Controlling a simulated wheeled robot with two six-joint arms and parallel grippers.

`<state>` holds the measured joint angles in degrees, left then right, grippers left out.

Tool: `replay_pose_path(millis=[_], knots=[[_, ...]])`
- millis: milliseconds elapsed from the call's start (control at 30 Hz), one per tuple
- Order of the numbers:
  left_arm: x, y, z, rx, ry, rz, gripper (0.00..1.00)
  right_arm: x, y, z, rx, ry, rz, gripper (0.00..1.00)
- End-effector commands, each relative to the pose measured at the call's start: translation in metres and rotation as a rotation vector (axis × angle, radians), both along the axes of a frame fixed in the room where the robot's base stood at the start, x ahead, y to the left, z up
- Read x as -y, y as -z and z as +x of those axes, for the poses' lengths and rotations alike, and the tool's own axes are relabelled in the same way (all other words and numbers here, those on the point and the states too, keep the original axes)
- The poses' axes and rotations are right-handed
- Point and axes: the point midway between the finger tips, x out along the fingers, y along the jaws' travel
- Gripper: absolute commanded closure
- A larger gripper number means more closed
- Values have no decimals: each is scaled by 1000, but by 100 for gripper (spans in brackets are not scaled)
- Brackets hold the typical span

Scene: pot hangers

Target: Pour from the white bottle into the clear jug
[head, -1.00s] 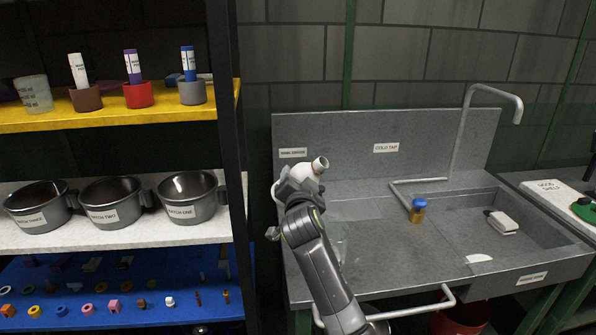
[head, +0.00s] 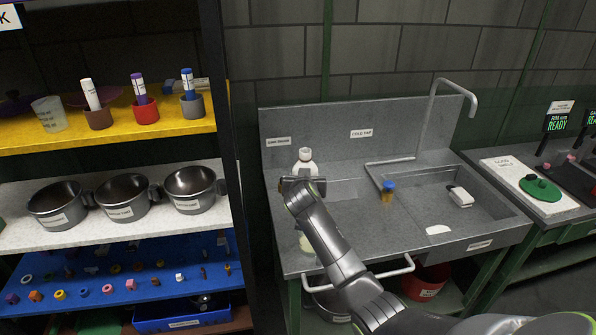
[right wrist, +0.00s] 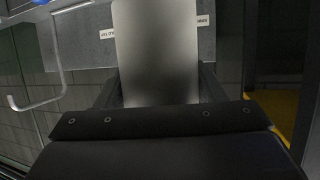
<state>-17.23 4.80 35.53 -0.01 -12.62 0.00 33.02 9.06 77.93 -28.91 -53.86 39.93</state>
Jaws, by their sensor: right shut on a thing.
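The white bottle (head: 305,165) stands upright above the left part of the sink unit. My right gripper (head: 303,184) is shut on it, and the arm hides its lower part. In the right wrist view the bottle (right wrist: 156,50) fills the space between the fingers as a plain pale surface. A pale see-through vessel (head: 305,243), which looks like the clear jug, shows below the gripper at the left of the sink unit. My left gripper is not in view.
The sink unit (head: 345,235) has a tall bent tap (head: 433,110), a blue-capped small bottle (head: 388,192) and a white block (head: 460,197). Shelves at left hold several pots (head: 122,197), pens in cups and a translucent measuring cup (head: 49,114). A black post (head: 222,120) edges the shelves.

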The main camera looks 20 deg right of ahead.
Motion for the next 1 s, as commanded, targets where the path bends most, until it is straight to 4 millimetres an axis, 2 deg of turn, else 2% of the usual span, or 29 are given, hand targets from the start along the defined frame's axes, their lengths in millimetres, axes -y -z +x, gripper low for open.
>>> replay_pose_path(millis=[233, 467, 1000], knots=[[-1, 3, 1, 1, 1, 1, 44, -1, 2, 0, 3, -1, 2, 64], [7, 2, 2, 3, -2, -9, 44, -1, 0, 0, 5, 0, 3, 64], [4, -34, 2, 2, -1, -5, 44, -1, -47, 0, 5, -1, 4, 64]])
